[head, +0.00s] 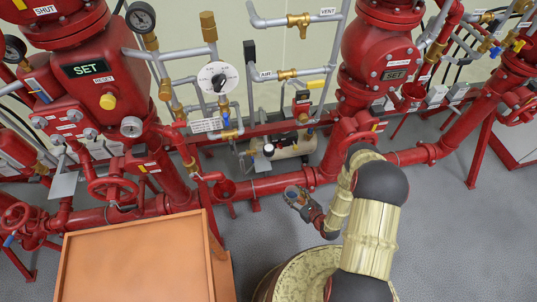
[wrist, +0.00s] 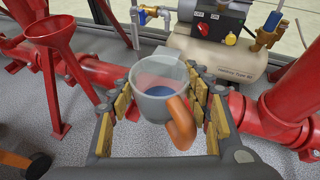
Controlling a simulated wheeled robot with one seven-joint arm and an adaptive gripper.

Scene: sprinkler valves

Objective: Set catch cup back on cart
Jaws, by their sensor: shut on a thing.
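The catch cup (wrist: 150,103) is a clear cup with a grey band and an orange handle, with something bluish inside. In the wrist view it sits upright or nearly so between the wood-coloured finger pads of my gripper (wrist: 163,92), which is shut on it. In the head view my gripper (head: 302,203) is low over the grey floor in front of the red pipe, and the cup there is small and hard to make out. The cart (head: 140,262) has an orange-brown top at lower left, left of my gripper. No objects show on the visible part of its top.
A red horizontal pipe (head: 415,155) runs behind my gripper. A red funnel (wrist: 52,38) on a stand is left of the cup. A beige compressor tank (wrist: 215,58) stands behind. Red valve assemblies with gauges line the wall. Grey floor (head: 440,235) is open at right.

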